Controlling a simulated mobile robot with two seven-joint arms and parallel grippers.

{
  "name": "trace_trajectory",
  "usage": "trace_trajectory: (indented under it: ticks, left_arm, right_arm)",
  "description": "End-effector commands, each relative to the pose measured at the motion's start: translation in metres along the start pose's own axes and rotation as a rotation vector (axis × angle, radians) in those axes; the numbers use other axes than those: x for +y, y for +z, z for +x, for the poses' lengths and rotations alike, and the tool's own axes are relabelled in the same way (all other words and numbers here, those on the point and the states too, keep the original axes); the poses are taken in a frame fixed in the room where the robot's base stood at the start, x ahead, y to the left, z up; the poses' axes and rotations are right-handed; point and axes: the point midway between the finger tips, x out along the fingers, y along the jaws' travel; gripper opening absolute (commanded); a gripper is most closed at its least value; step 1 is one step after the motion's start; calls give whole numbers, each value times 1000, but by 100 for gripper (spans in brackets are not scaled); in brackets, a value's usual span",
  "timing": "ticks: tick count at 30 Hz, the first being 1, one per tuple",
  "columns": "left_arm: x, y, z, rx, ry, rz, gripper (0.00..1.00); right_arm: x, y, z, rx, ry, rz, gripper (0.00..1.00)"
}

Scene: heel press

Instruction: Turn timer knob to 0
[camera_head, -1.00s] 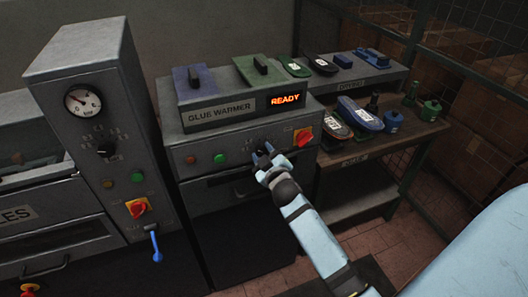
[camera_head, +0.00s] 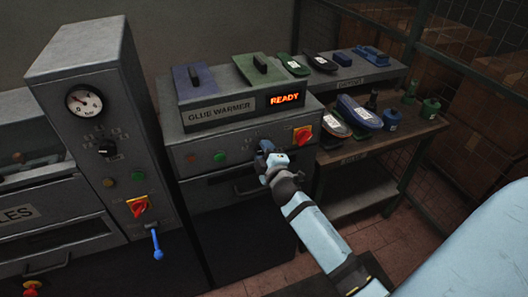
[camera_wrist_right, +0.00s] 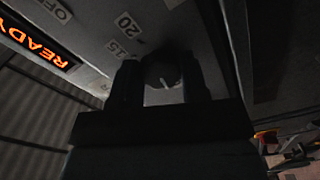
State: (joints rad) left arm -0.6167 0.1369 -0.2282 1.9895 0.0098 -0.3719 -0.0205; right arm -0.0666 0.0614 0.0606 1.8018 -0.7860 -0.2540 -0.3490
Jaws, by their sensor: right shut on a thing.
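The glue warmer (camera_head: 222,137) stands in the middle of the head view, with a lit READY display (camera_head: 285,99). A pale pointer line shows on the knob. Labels 15, 20 and OFF are visible on the panel around it; a 0 mark is not visible. The gripper hides the knob in the head view. My left gripper is not in view.
A grey column with a gauge (camera_head: 85,101) and another black knob (camera_head: 106,148) stands at left. A wooden bench (camera_head: 405,140) with shoe forms is at right.

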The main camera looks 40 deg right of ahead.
Motion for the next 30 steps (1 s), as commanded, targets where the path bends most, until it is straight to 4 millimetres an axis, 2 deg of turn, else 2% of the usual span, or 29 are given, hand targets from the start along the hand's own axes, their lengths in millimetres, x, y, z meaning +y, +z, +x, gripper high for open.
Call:
trace_trajectory:
  ticks: [1, 10, 11, 14, 23, 26, 30]
  left_arm:
    - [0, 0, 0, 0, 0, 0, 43]
    - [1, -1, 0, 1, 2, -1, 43]
    - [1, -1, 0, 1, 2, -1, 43]
    - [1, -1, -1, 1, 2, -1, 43]
    - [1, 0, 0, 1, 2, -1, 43]
    - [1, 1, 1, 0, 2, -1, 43]
    - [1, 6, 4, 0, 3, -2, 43]
  right_arm:
    - [5, 0, 2, 1, 8, -4, 17]
    - [5, 0, 2, 1, 9, -5, 17]
    - [5, 0, 2, 1, 9, -5, 43]
    - [5, -1, 2, 2, 8, -4, 66]
    - [2, 0, -1, 1, 3, -3, 66]
    - [0, 0, -9, 0, 2, -3, 66]
    - [-1, 1, -33, 1, 1, -1, 66]
